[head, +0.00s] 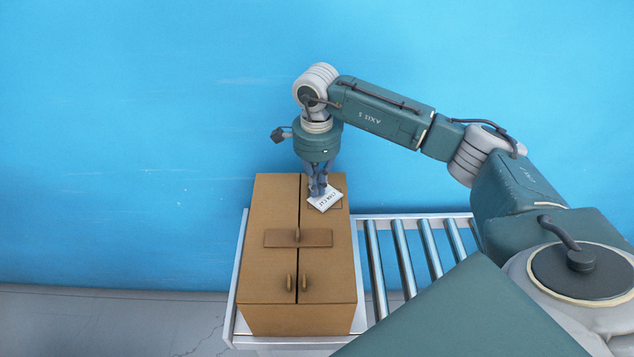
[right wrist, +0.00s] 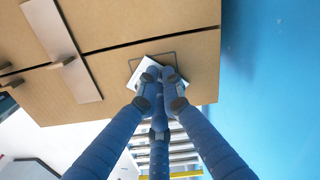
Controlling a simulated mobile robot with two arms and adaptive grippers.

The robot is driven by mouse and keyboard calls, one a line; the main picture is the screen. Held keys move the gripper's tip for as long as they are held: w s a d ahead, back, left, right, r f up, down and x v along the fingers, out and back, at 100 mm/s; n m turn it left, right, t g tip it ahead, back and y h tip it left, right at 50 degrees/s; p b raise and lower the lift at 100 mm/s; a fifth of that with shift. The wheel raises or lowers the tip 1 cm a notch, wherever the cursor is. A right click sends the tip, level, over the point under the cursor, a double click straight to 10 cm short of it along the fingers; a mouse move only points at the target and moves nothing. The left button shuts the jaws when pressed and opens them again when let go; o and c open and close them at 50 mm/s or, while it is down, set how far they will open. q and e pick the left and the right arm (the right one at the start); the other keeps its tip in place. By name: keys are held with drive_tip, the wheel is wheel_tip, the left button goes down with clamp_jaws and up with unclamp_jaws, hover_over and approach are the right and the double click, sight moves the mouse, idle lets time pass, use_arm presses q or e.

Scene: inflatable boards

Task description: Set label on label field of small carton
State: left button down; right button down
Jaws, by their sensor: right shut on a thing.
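The brown carton (head: 275,210) stands on the roller conveyor, with a dark seam along its top. My right gripper (head: 318,190) points down over the carton's far right part, its fingers shut on a white label (head: 327,201) with dark print. In the right wrist view the label (right wrist: 143,68) shows at the fingertips (right wrist: 160,76), over a thin dark outline, the label field (right wrist: 158,54). The label looks turned relative to that outline and covers part of it. Whether it touches the carton I cannot tell. My left gripper is in neither view.
The conveyor's metal rollers (head: 404,259) are bare to the right. A blue wall (head: 130,130) is close behind the carton.

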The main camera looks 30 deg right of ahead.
drive_tip(key=shift+f, duration=0.15)
drive_tip(key=c, duration=1.9)
unclamp_jaws()
drive_tip(key=shift+r, duration=0.2)
drive_tip(key=shift+w+r, duration=0.1)
drive_tip(key=shift+r, duration=0.15)
wheel_tip(320, 180, up, 12)
drive_tip(key=b, duration=0.3)
drive_tip(key=shift+f+b, duration=0.25)
drive_tip(key=shift+b, duration=0.05)
